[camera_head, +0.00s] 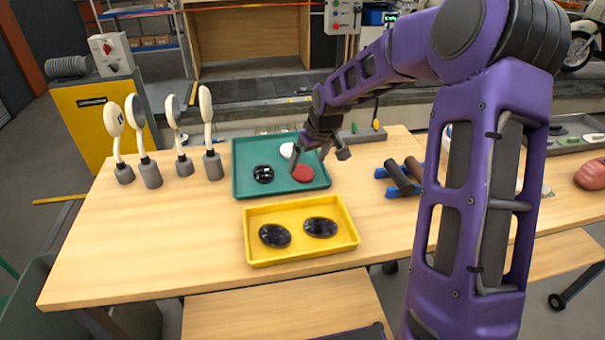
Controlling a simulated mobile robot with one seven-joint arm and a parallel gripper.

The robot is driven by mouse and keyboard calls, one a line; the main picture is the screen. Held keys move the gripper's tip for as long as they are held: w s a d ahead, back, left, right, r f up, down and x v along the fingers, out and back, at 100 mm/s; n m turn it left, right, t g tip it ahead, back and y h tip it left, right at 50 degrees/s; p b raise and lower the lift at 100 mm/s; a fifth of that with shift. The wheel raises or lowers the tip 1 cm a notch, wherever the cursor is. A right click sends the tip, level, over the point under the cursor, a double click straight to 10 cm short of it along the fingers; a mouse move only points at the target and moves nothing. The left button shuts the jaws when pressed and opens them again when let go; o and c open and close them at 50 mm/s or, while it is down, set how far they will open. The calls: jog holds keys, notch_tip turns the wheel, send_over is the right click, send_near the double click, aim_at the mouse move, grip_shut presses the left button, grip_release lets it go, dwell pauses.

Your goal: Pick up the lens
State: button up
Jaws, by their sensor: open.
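Two dark glossy oval discs that look like lenses, a left one (275,235) and a right one (320,227), lie apart in the yellow tray (262,262). A dark round glossy disc (263,174) lies in the green tray (243,150) behind it, with a red disc (303,173) and a white disc (287,150). I cannot tell for sure which is the lens. My gripper (320,158) is open, with its fingers spread, and appears above the right part of the green tray. It covers part of that tray, and its exact height is unclear.
Several upright round pieces on grey bases (151,174) stand at the table's left. Dark cylinders on a blue rack (402,178) lie right of the trays. A red rounded object (591,174) is at the far right. The table's (150,240) front left is clear.

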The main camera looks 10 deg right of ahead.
aim_at(304, 171)
jog(key=x, duration=0.3)
jog(key=shift+w+a+f, duration=0.1)
jog(key=shift+f, duration=0.15)
jog(key=shift+c, duration=0.2)
jog(key=c, duration=1.3)
jog(key=shift+o, duration=0.2)
notch_tip(304, 171, up, 10)
jog(key=shift+p, duration=0.4)
